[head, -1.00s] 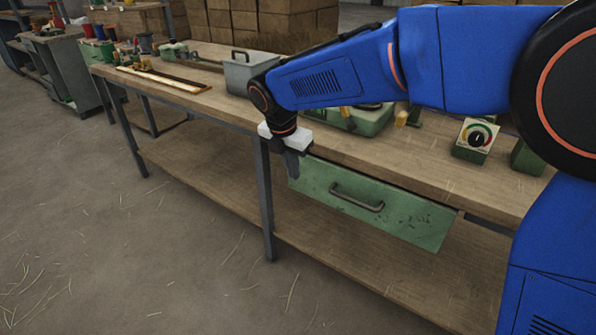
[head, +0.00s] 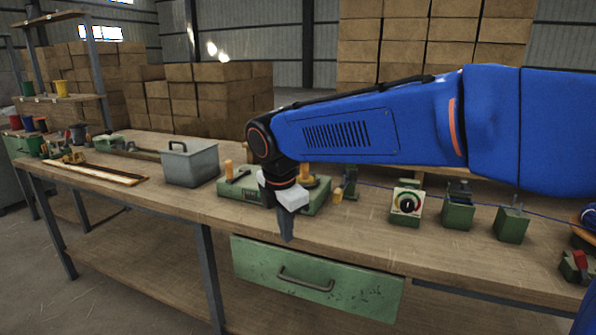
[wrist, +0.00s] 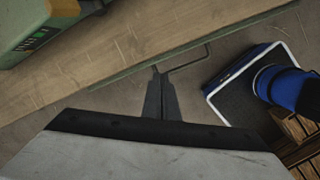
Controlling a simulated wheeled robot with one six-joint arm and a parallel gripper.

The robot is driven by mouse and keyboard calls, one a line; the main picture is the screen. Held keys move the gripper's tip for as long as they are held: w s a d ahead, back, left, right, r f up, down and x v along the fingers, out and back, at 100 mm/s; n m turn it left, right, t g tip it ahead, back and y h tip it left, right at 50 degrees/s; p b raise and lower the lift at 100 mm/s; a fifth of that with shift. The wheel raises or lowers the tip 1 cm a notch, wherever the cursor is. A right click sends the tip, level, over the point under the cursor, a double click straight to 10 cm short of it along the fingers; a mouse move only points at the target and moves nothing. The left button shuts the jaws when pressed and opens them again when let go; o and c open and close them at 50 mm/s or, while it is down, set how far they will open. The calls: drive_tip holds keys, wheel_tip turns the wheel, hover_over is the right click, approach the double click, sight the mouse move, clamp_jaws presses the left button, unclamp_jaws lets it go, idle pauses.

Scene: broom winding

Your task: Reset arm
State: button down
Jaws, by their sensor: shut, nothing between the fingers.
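My blue arm reaches in from the right over the wooden workbench (head: 150,202). My gripper (head: 287,238) points down at the bench's front edge, in front of a green machine base (head: 232,207). Its fingers are together with nothing between them. In the wrist view my gripper (wrist: 158,72) shows as dark fingers closed to a narrow point, near the bench edge and the drawer handle (wrist: 190,63). The green drawer (head: 318,280) hangs below the bench top, just under my gripper in the head view.
A grey metal bin (head: 190,166) stands left of the machine. A dial box (head: 406,203) and green blocks (head: 457,212) line the bench to the right. A wooden frame (head: 100,173) lies at the left. Stacked boxes (head: 205,95) fill the back.

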drive_tip(key=s+d+m, duration=0.4)
drive_tip(key=d+m, duration=0.2)
drive_tip(key=d, duration=0.5)
drive_tip(key=s+d+m, duration=0.5)
drive_tip(key=d+m, duration=0.1)
drive_tip(key=d, duration=0.5)
drive_tip(key=s+d+f+m+t, duration=0.2)
drive_tip(key=s+d+f+m, duration=0.7)
drive_tip(key=s+d+m, duration=0.2)
drive_tip(key=s+m, duration=0.2)
drive_tip(key=shift+s+d+m, duration=0.25)
drive_tip(key=shift+m, duration=0.05)
drive_tip(key=shift+r, duration=0.1)
